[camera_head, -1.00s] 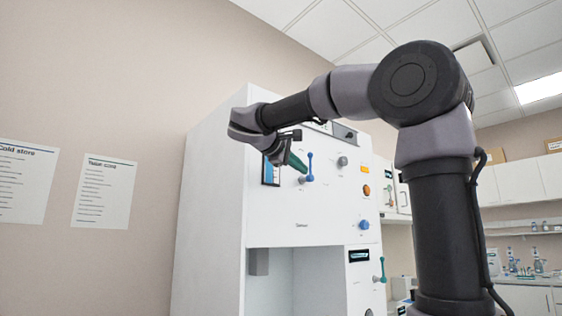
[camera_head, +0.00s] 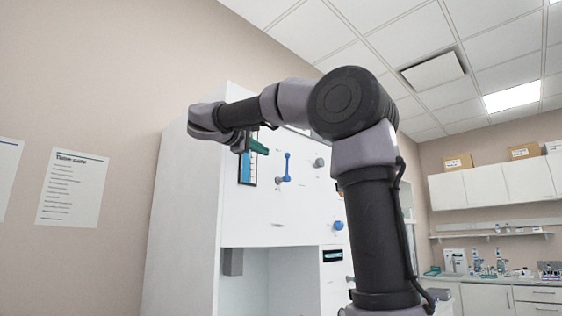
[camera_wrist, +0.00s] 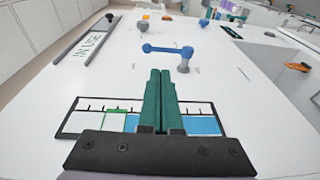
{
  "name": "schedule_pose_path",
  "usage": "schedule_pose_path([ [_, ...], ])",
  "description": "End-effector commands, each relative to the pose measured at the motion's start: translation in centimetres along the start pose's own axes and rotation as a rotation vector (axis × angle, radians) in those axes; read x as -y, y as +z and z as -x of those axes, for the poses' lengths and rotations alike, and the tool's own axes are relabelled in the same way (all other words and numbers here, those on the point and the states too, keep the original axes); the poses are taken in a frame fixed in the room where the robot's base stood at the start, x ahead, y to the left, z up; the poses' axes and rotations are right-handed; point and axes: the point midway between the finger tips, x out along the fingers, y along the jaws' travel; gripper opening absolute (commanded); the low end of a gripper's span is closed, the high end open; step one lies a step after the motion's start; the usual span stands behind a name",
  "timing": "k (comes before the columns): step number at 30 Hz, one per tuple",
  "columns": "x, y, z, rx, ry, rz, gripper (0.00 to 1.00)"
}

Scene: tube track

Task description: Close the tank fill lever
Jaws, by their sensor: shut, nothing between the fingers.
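The blue lever (camera_head: 287,168) is on the front panel of a white cabinet, its handle upright above a grey pivot. In the wrist view the blue lever (camera_wrist: 167,49) lies past the fingertips, its arm pointing left from the pivot. A level gauge (camera_head: 247,170) with blue fill is left of the lever; in the wrist view the gauge (camera_wrist: 88,122), with a green outlined band, is partly hidden behind the fingers. My gripper (camera_head: 262,147) has green fingers, shut and empty, in front of the gauge's upper part. In the wrist view my gripper (camera_wrist: 160,72) is apart from the lever.
Grey knob (camera_head: 320,162) and blue knob (camera_head: 338,225) are right of the lever. An "IN USE" sign (camera_wrist: 92,45) runs along the panel. An open bay (camera_head: 285,280) lies below. Wall cabinets (camera_head: 487,187) and a counter stand far right.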

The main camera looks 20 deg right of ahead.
Motion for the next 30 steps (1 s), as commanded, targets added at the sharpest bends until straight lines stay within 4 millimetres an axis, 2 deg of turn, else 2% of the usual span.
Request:
schedule_pose_path([
  [3, 0.1, 0.1, -2.8, 0.005, -0.001, 0.001, 0.0],
  [9, 0.1, 0.1, -7.0, 0.004, -0.002, 0.001, 0.0],
  [15, 0.1, 0.0, -9.7, 0.002, -0.001, 0.001, 0.0],
  [21, 0.1, 0.0, -10.7, 0.0, -0.002, 0.001, 0.0],
  [30, 0.1, 0.0, -10.7, -0.001, -0.002, 0.001, 0.0],
])
